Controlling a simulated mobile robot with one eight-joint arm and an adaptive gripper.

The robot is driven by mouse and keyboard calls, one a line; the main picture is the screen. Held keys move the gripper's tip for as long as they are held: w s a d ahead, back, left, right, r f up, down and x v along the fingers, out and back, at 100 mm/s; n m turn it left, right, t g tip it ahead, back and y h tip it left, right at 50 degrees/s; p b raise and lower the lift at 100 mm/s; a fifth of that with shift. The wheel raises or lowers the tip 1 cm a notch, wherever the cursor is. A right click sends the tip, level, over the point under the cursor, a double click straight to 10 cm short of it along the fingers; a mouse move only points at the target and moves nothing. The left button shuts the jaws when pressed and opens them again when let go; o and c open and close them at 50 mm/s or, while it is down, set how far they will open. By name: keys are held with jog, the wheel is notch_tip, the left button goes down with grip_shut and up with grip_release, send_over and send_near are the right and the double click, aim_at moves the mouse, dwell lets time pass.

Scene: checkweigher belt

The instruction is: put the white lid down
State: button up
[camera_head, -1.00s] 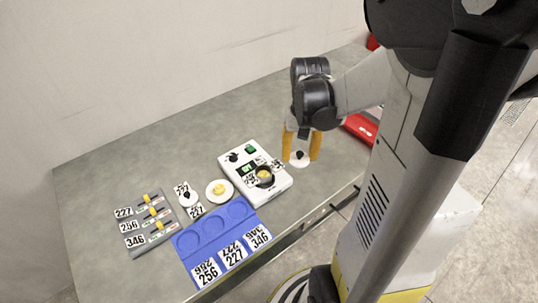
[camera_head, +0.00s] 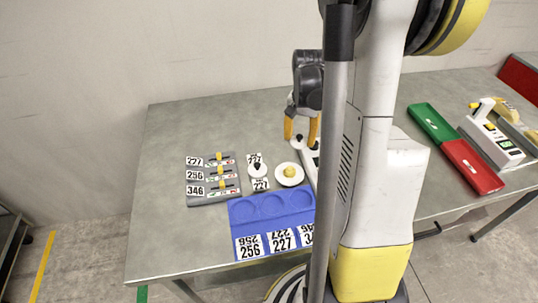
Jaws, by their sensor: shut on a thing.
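My gripper (camera_head: 301,127), with yellow fingers, is shut on the black knob of a white lid (camera_head: 297,145). The lid is held near the checkweigher; whether it touches anything below is unclear. A second white lid (camera_head: 257,172) with a black knob lies between number labels 227 to the left. A white disc (camera_head: 289,181) with a yellow knob or weight lies right of that. The white checkweigher (camera_head: 311,158) is mostly hidden behind my arm.
A blue tray (camera_head: 242,211) with round recesses and labels 256, 227 and 346 lies at the front. A grey slider panel (camera_head: 229,190) is at left. Green (camera_head: 430,121) and red (camera_head: 472,166) trays and another device (camera_head: 497,140) stand at right. The table's back left is bare.

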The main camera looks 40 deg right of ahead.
jog(key=b, duration=0.2)
send_over(276, 155)
notch_tip(276, 155, down, 5)
jog(key=shift+r, duration=0.15)
jog(key=shift+f+b, duration=1.05)
jog(key=shift+f, duration=0.9)
jog(key=shift+f, duration=0.15)
jog(key=o, duration=0.8)
